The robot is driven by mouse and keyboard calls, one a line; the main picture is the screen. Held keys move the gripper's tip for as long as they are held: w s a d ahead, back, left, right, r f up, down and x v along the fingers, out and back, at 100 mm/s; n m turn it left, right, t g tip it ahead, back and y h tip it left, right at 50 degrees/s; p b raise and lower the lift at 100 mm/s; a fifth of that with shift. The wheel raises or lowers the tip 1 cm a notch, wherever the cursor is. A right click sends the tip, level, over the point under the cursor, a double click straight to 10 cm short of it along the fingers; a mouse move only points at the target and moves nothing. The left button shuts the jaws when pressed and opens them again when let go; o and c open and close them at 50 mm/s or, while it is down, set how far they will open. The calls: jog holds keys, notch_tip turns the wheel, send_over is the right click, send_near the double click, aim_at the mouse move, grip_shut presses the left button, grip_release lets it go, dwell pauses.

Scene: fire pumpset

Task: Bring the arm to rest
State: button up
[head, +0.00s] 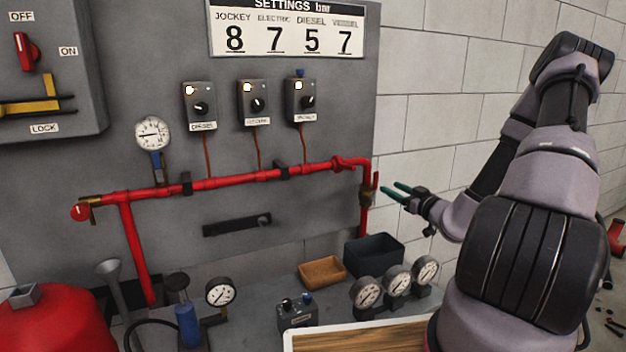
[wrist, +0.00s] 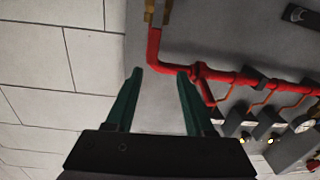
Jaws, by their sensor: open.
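My gripper (head: 398,191) is at the right of the head view, on my raised, bent arm, with its green fingers pointing left toward the end of the red pipe (head: 240,180). In the wrist view, my gripper (wrist: 160,75) has its two green fingers spread apart with nothing between them. The red pipe (wrist: 240,77) shows beyond and to the right of the fingers there. The gripper appears clear of the pipe and the panel.
A grey panel (head: 310,210) carries a pressure gauge (head: 153,133) and several switch boxes. Below are a black bin (head: 374,254), a brown tray (head: 322,271), loose gauges (head: 397,281) and a red tank (head: 60,322). The block wall (head: 440,100) is bare behind my arm.

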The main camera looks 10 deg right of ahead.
jog(key=s+a+r+n+g+y, duration=0.35)
jog(key=a+r+n, duration=0.2)
jog(key=n, duration=0.35)
jog(key=s+a+r+n+g+y, duration=0.2)
jog(key=a+r+n+g+y, duration=0.15)
jog(key=a+n, duration=0.45)
jog(key=s+a+r+n+g+h, duration=0.1)
jog(key=s+a+r+n+g, duration=0.25)
jog(key=n, duration=0.55)
jog(key=s+a+r+n+g, duration=0.15)
jog(key=s+n+g, duration=0.35)
jog(key=n, duration=0.5)
jog(key=s+d+r+n+t+h, duration=0.3)
jog(key=s+d+r+n+h, duration=0.1)
jog(key=n, duration=0.9)
jog(key=s+d+r+n+t+h, duration=0.3)
jog(key=s+d+r+n+h, duration=0.2)
jog(key=s+r+n, duration=0.4)
jog(key=n+h, duration=0.1)
jog(key=n, duration=0.4)
jog(key=shift+r, duration=0.1)
